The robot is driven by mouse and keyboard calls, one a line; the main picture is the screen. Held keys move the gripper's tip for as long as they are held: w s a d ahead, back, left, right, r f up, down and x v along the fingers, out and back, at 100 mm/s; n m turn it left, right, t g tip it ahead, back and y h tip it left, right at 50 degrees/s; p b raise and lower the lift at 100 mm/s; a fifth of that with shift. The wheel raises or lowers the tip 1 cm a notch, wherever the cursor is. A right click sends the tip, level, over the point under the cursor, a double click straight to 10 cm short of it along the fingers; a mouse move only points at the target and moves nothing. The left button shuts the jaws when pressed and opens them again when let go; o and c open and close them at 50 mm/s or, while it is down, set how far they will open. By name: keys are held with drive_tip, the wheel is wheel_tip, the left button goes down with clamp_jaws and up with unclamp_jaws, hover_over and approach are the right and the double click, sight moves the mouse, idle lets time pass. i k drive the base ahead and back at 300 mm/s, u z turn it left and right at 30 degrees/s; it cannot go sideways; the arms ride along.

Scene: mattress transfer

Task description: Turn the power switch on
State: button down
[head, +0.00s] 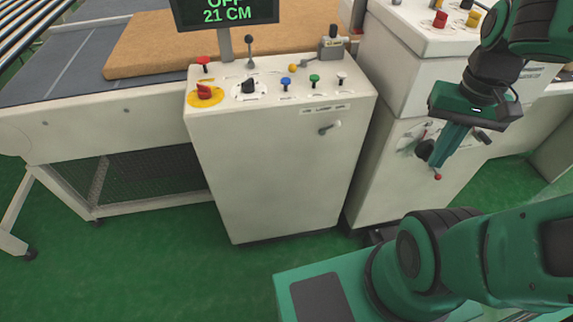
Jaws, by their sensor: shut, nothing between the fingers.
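A white control cabinet (285,160) stands in the middle of the head view. On its left top is a red rotary switch on a yellow plate (205,94), beside a black rotary knob (248,88). A display (226,12) above reads "OFF" and "21 CM". A second black knob (424,149) sits on a pale plate on the front of the right cabinet (385,92). Which control is the power switch cannot be read. My gripper (437,163) is shut and empty, pointing down in front of the right cabinet, overlapping that knob's plate; contact cannot be told.
A tan mattress (165,48) lies on a conveyor table (70,75) at the left. Small coloured buttons and levers line the middle cabinet's top. A handle (330,127) projects from its front. Green floor (130,260) is clear at lower left.

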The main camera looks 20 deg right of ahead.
sight(204, 92)
drive_tip(key=u, duration=0.05)
drive_tip(key=k, duration=0.5)
drive_tip(key=u, duration=0.75)
drive_tip(key=i, duration=0.65)
drive_tip(key=z, duration=0.35)
